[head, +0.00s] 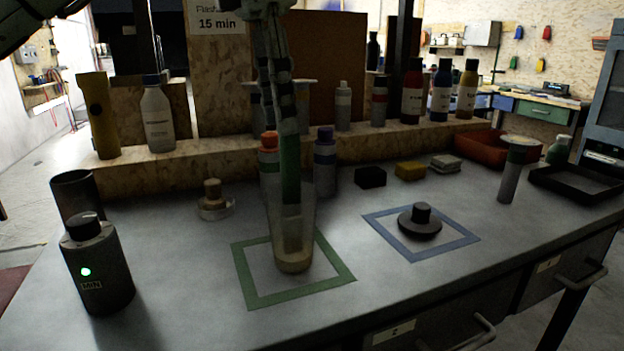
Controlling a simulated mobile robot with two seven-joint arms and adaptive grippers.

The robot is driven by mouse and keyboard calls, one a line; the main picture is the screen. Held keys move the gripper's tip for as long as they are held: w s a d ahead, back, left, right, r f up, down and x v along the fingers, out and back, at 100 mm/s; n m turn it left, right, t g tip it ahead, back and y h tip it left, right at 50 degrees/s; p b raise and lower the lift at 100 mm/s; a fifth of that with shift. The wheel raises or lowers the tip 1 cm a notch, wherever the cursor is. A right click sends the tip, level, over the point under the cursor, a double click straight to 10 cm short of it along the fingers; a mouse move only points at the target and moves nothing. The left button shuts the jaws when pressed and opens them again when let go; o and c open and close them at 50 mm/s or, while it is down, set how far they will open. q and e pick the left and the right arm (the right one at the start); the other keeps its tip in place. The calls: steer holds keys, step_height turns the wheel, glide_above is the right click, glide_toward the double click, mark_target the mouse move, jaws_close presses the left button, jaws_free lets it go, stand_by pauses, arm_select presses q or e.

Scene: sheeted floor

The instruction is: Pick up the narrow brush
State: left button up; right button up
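The narrow brush (291,180) has a green handle and stands upright inside a clear glass (308,215), its pale lower end near the glass bottom. The glass stands inside a green square outline (345,272) on the grey worktop. My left gripper (284,128) points down from the top of the head view, its fingertips at the upper part of the handle. It looks shut on the brush, though the fingers are seen nearly edge-on and hide the handle's top. My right gripper is not in view.
A black lidded piece (420,222) sits in a blue square outline. A dark cylinder with a green light (98,270) stands at front left. Bottles with orange (268,160) and purple (325,165) caps stand close behind the glass. Trays (575,187) lie at right.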

mark_target(290, 164)
arm_select(q)
steer(key=shift+w+d, duration=0.15)
steer(key=shift+w, duration=0.05)
steer(key=shift+f, duration=0.2)
steer(key=f, duration=0.4)
steer(key=d+f, duration=0.1)
steer(key=f, duration=0.2)
steer(key=shift+f, duration=0.1)
jaws_close()
